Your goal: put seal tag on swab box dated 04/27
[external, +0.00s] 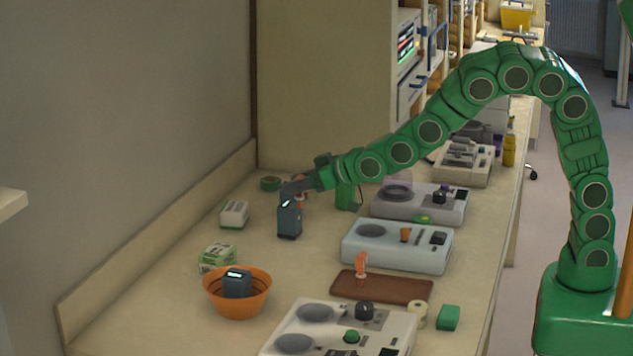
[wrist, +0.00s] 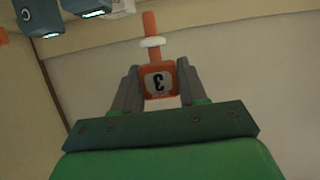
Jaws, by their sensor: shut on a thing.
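My gripper (external: 298,190) is shut on an orange seal tag (wrist: 158,82), which bears a dark, upside-down "3" on a pale patch in the wrist view. The tag's stem and white collar extend beyond the fingers. In the external view the tag (external: 299,201) is partly hidden behind a dark blue box. A white-and-green box (external: 234,215) stands left of my gripper, apart from it. Another green-and-white box (external: 217,257) lies nearer the camera. No date is readable on either, so I cannot tell which is the 04/27 swab box.
The dark blue box (external: 289,220) stands close by my gripper. A similar one (external: 236,280) sits in an orange bowl (external: 238,306). Another orange tag-like piece (external: 361,265) stands on a brown tray (external: 400,291). Grey and blue devices (external: 396,247) line the right side. The counter's left-middle is fairly clear.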

